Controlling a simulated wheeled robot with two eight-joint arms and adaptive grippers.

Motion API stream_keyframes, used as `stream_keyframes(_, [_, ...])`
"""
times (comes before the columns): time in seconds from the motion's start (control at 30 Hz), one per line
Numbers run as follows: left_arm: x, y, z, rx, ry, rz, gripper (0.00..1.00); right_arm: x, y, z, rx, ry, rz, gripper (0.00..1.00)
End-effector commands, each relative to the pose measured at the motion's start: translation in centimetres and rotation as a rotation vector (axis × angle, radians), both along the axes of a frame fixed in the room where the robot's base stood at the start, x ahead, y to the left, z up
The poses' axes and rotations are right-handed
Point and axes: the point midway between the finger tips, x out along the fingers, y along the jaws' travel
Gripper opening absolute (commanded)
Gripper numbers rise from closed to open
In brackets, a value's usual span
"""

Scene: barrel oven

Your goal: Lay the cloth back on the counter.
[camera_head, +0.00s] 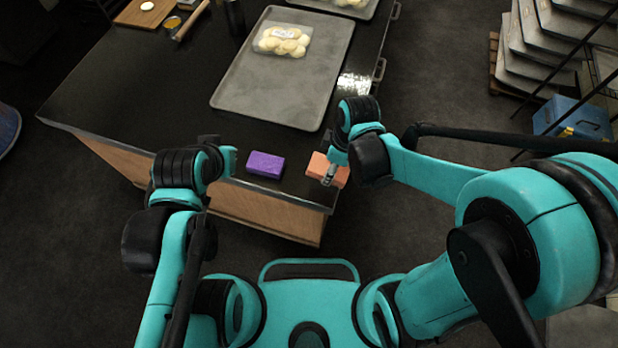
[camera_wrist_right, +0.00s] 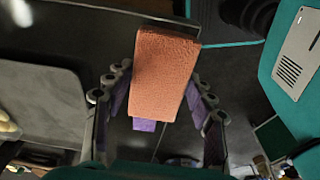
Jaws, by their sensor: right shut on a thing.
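An orange folded cloth or sponge-like block (camera_head: 318,166) is at the counter's near right corner in the head view. My right gripper (camera_head: 329,178) is shut on it. In the right wrist view the orange cloth (camera_wrist_right: 165,75) fills the space between the two fingers. I cannot tell whether it touches the counter or hangs just above it. A purple block (camera_head: 265,164) lies on the dark counter (camera_head: 140,95), left of the orange one. My left gripper (camera_head: 226,160) is near the front edge, left of the purple block; its fingers are too small to read.
A large grey tray (camera_head: 240,88) lies behind the blocks, with a clear pack of dough pieces (camera_head: 283,41) on it. A wooden board (camera_head: 145,12) and a rolling pin (camera_head: 190,22) are at the back left. The counter's left part is bare. A blue box (camera_head: 572,120) stands on the floor at right.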

Motion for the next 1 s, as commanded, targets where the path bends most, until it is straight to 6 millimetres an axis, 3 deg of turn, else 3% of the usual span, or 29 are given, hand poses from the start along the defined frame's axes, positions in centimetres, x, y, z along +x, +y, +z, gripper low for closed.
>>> stream_keyframes(0.1, [0.0,0.0,0.6,0.0,0.0,0.0,0.0,-3.2,-2.2,0.6,-0.087,0.033,0.022,0.31])
stream_keyframes(0.27, [0.0,0.0,0.5,0.0,0.0,0.0,0.0,-4.7,-3.4,0.8,-0.135,0.051,0.028,0.31])
stream_keyframes(0.37, [0.0,0.0,-0.1,0.0,0.0,0.0,0.0,-4.0,-2.5,-0.2,-0.14,0.052,0.03,0.31])
stream_keyframes(0.7, [0.0,0.0,-2.7,0.0,0.0,0.0,0.0,0.6,3.9,-5.0,-0.138,0.052,0.03,0.31])
stream_keyframes(1.0, [0.0,0.0,-3.3,0.0,0.0,0.0,0.0,1.9,5.6,-6.5,-0.137,0.052,0.026,0.31])
